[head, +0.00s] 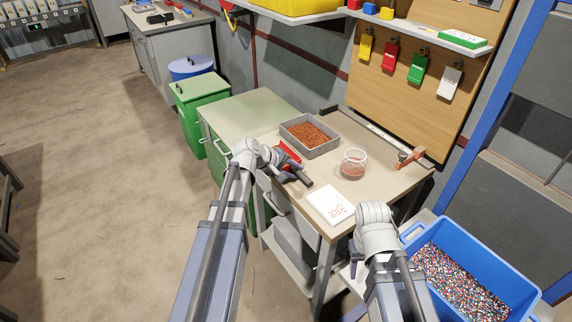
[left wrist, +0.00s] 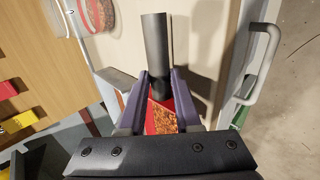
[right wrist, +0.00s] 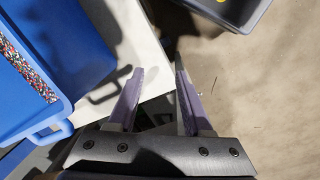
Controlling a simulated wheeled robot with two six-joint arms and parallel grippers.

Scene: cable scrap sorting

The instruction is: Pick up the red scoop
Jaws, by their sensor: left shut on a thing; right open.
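The red scoop (head: 290,156) is at the left front of the worktable in the head view, with its dark handle (head: 301,177) pointing toward the front right. My left gripper (head: 280,168) is shut on it. In the left wrist view the purple fingers (left wrist: 158,86) close around the grey handle (left wrist: 154,42); the red scoop body (left wrist: 155,118) shows between them with copper-coloured grains in it. Whether the scoop touches the tabletop cannot be told. My right gripper (right wrist: 158,76) is open and empty, near the table's front right corner in the head view.
A grey tray of copper-coloured grains (head: 333,147), a glass jar with some grains (head: 354,157) and a white card (head: 330,205) are on the worktable (head: 385,185). A blue crate of mixed scraps (head: 518,270) stands at the right. A green cabinet (head: 250,112) adjoins at the left.

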